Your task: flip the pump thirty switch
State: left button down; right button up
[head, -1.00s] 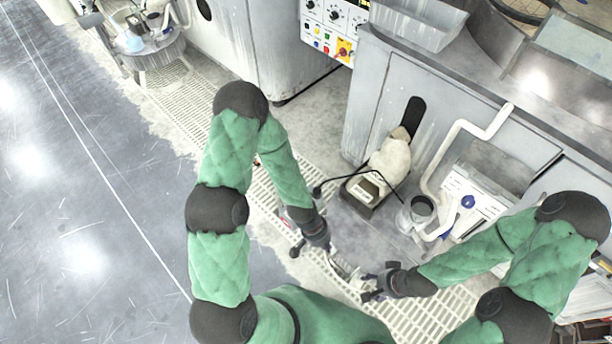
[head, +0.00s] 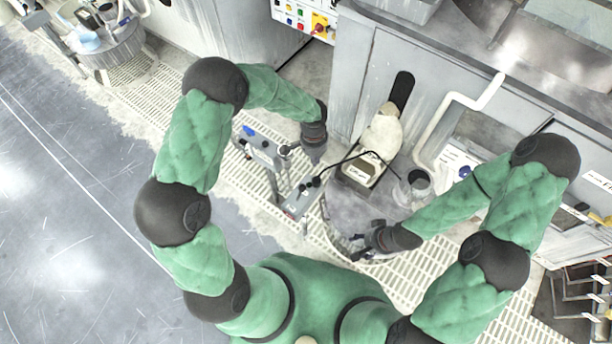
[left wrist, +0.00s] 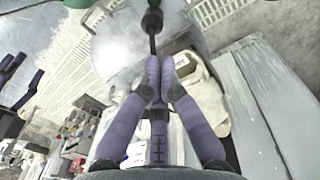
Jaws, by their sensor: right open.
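I cannot pick out a switch marked pump thirty. A beige-topped unit on a dark, labelled base (head: 362,172) stands by the cabinet, with a black cable looping from it. My right gripper (head: 362,243) is open and empty, low near the round grey tub.
A panel with coloured buttons and a red-yellow knob (head: 308,20) is at the top. Grey cabinets (head: 440,75) and a bent white pipe (head: 450,105) line the right. A round basin (head: 110,45) is at upper left. Open floor (head: 70,220) lies left.

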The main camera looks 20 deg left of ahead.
aim_at(301, 192)
pick_arm(q)
jog(key=shift+f, duration=0.1)
jog(key=f+b, duration=0.1)
jog(key=f, duration=0.2)
jog(key=f+b, duration=0.1)
jog(key=f, duration=0.2)
jog(key=f+b, duration=0.2)
jog(key=f, duration=0.2)
jog(key=shift+s+d, duration=0.1)
jog(key=shift+d, duration=0.2)
jog(key=shift+s+a+r+b, duration=0.1)
jog(key=shift+s+a+r, duration=0.2)
jog(key=shift+s, duration=0.25)
jog(key=shift+s+a+r+b, duration=0.2)
jog(key=shift+s+a, duration=0.15)
jog(key=shift+s, duration=0.2)
jog(key=shift+s+a+r+b, duration=0.1)
jog(key=shift+s+a+r, duration=0.2)
jog(key=shift+s, duration=0.25)
pick_arm(e)
jog(key=shift+f, duration=2.35)
pick_arm(q)
jog(key=shift+w, duration=0.1)
pick_arm(e)
jog(key=shift+s, duration=0.1)
